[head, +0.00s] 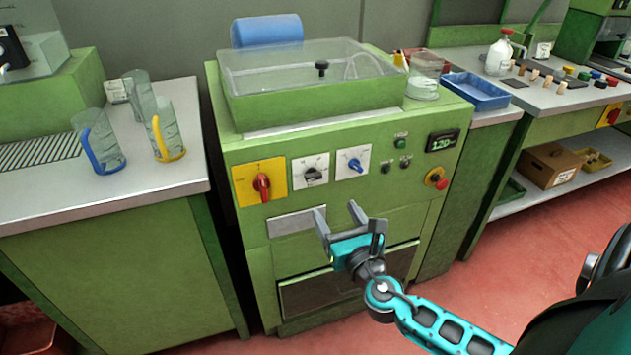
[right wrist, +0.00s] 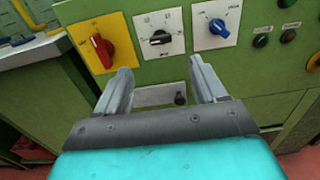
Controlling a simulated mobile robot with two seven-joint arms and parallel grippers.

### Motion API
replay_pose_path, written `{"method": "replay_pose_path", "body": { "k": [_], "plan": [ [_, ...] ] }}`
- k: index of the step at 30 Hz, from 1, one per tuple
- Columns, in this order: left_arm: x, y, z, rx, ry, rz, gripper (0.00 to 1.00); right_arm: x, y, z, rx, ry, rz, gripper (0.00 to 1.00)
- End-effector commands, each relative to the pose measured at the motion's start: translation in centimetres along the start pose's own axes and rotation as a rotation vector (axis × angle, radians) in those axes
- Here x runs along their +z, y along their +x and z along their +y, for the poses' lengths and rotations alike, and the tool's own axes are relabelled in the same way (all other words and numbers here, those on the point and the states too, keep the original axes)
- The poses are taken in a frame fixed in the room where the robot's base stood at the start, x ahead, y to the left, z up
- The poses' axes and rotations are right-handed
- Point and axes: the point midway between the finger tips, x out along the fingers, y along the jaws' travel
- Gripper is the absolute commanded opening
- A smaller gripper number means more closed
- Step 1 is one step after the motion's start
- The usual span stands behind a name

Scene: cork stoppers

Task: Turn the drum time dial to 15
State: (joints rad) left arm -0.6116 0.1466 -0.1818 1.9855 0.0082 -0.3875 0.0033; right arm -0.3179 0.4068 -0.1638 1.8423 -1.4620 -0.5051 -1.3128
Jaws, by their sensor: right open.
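The green machine's front panel carries a row of dials. A black knob on a white plate (head: 311,172) sits in the middle; it also shows in the right wrist view (right wrist: 160,38). A blue knob on a white plate (head: 353,163) is to its right, also in the right wrist view (right wrist: 218,27). A red switch on a yellow plate (head: 262,184) is to its left. The labels are too small to read, so I cannot tell which is the drum time dial. My right gripper (head: 337,212) is open and empty below the dials, apart from them. My left gripper is out of view.
A lit display (head: 442,141) and a red stop button (head: 440,183) are on the panel's right. Glass jugs with coloured handles (head: 100,150) stand on the left bench. A blue tray (head: 476,92) is at the right.

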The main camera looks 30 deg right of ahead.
Motion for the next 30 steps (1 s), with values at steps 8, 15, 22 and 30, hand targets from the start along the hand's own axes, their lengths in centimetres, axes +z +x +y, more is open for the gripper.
{"method": "replay_pose_path", "body": {
  "k": [8,15,22,30],
  "plan": [
    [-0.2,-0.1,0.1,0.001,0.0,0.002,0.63,0.2,3.6,0.0,-0.001,-0.011,-0.007,0.7],
    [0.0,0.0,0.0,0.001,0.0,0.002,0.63,0.2,8.2,0.1,0.0,-0.008,-0.005,0.7],
    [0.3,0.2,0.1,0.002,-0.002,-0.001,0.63,0.1,11.4,0.1,0.0,-0.008,-0.004,0.7],
    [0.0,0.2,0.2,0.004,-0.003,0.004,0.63,0.1,12.8,0.1,0.002,-0.007,-0.003,0.7]
  ]
}}
